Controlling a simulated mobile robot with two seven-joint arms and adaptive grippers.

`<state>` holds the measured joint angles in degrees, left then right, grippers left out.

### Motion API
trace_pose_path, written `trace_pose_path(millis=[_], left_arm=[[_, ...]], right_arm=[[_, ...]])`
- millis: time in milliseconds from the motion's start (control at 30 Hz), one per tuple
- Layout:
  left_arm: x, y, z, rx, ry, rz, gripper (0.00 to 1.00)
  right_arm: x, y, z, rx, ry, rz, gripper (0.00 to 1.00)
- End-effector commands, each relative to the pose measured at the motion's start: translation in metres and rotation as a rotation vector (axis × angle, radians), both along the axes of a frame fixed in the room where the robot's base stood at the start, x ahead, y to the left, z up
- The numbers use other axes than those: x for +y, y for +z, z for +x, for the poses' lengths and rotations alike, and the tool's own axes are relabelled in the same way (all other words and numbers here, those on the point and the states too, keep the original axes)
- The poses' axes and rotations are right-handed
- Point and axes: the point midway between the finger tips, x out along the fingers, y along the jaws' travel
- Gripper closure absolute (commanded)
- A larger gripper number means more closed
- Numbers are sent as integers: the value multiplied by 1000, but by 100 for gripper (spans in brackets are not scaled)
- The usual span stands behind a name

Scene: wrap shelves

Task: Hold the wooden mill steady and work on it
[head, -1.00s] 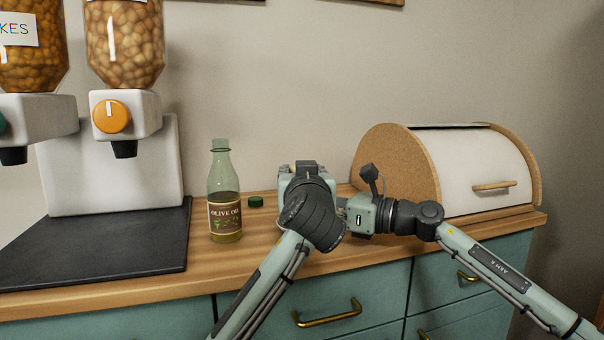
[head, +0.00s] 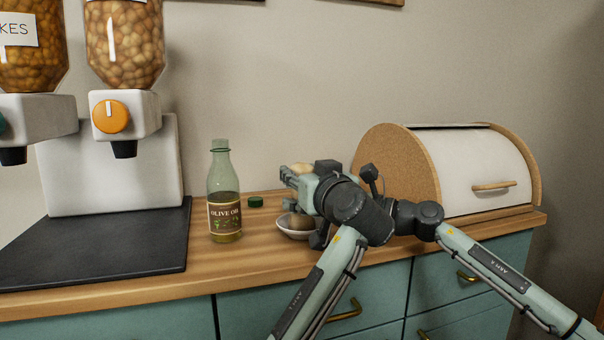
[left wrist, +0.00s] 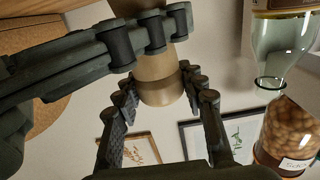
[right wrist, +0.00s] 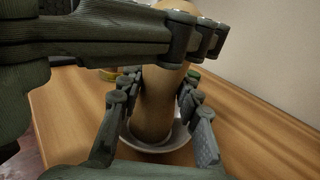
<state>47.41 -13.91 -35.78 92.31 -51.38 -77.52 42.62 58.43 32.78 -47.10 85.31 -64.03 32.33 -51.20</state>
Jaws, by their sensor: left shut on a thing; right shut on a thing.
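The wooden mill (head: 299,221) stands upright in a small white dish (head: 292,235) on the counter. It is largely hidden by my arms in the head view. My left gripper (head: 294,177) is shut on the mill's upper part, which shows pale wood in the left wrist view (left wrist: 160,92). My right gripper (right wrist: 155,92) is shut around the mill's body, lower down, just above the dish. In the head view the right gripper is mostly hidden behind my left wrist.
Food dispensers (head: 125,115) on a dark mat (head: 95,250) are farther left. A bread box (head: 470,165) is close on the right. Drawers with brass handles (head: 467,276) are below.

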Motion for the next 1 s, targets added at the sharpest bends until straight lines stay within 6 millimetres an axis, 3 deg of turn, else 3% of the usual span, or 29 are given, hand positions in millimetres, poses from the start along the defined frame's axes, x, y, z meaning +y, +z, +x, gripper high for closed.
trace_pose_path(millis=[33, 67, 233, 533, 667, 1000], left_arm=[[2, -1, 0, 2, 3, 2, 89], [2, -1, 0, 2, 3, 2, 59], [1, -1, 0, 2, 1, 2, 38], [0, -1, -1, 1, -1, 1, 37], [-4, -1, -10, 0, -3, -1, 37], [-26, -1, -75, 3, -4, -2, 37]], right_arm=[[0, -2, 0, 2, 1, -2, 100], [0, -2, 0, 2, 1, -2, 100], [0, -2, 0, 2, 1, -2, 100], [0, -2, 0, 2, 1, -2, 100], [0, -2, 0, 2, 1, -2, 100], [0, -2, 0, 2, 0, -2, 100]])
